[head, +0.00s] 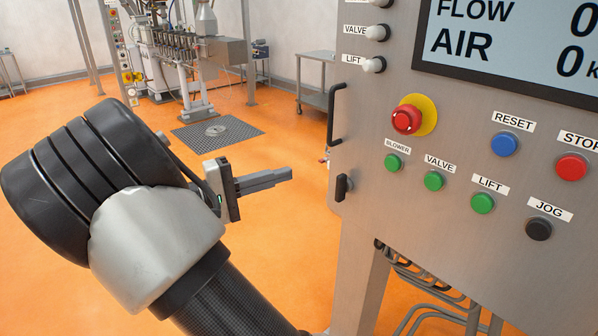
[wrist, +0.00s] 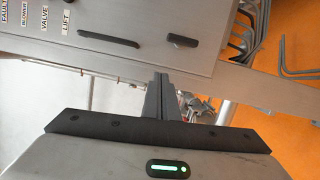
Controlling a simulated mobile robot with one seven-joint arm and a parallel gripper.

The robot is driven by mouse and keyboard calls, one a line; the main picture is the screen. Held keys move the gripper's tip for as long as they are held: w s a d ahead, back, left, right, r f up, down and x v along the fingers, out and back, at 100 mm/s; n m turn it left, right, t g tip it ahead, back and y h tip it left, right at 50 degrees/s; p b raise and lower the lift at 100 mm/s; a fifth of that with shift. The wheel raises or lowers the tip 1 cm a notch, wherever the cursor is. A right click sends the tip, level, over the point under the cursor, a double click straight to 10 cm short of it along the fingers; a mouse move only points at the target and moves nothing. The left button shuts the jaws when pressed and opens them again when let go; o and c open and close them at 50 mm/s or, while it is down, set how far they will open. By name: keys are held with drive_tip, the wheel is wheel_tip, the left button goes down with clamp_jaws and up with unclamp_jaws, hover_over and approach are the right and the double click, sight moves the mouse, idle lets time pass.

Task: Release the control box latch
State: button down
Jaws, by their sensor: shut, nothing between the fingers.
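The control box (head: 400,190) is a grey metal panel at the right of the head view. Its latch (head: 343,187) is a small black piece low on its left edge, below a black bar handle (head: 334,114). In the wrist view the latch (wrist: 183,40) is a short dark bar on the box side, right of the longer handle (wrist: 108,38). My gripper (head: 290,174) is shut and empty, pointing right toward the box, to the left of the latch and apart from it in the head view. Its fingers (wrist: 160,78) point up toward the box in the wrist view.
The panel carries a red emergency stop (head: 407,119), several coloured buttons and a display (head: 520,40). Cables (head: 440,295) hang under the box. A steel trolley (head: 318,80) and a machine (head: 190,55) stand behind. Orange floor lies open around my arm.

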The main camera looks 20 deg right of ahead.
drive_tip(key=shift+s+a, duration=0.2)
drive_tip(key=shift+a, duration=0.9)
drive_tip(key=shift+d, duration=0.1)
